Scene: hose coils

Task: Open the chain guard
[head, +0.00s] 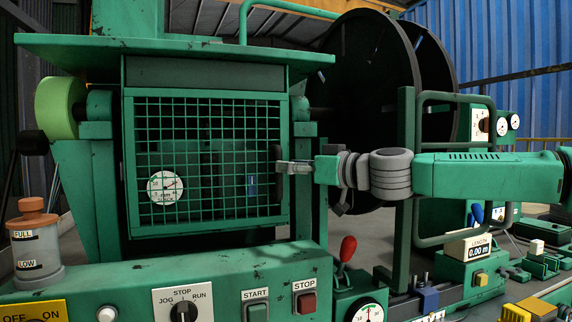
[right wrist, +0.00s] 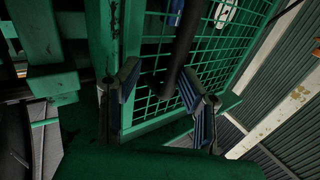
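The chain guard (head: 208,120) is a green framed wire-mesh panel on the machine's front, and it sits closed in its frame. Its handle (head: 279,174) is a dark upright bar at the guard's right edge. My right gripper (head: 287,167) reaches in from the right and is at the handle. In the right wrist view, the gripper's two fingers (right wrist: 160,90) are spread apart. My left gripper is not in view.
Behind the mesh is a round dial (head: 165,187). Below stands a control panel (head: 120,275) with a selector knob (head: 184,311), start and stop buttons, and a red-knobbed lever (head: 347,249). A large black reel (head: 365,80) and a green tubular frame (head: 407,190) stand near my right arm.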

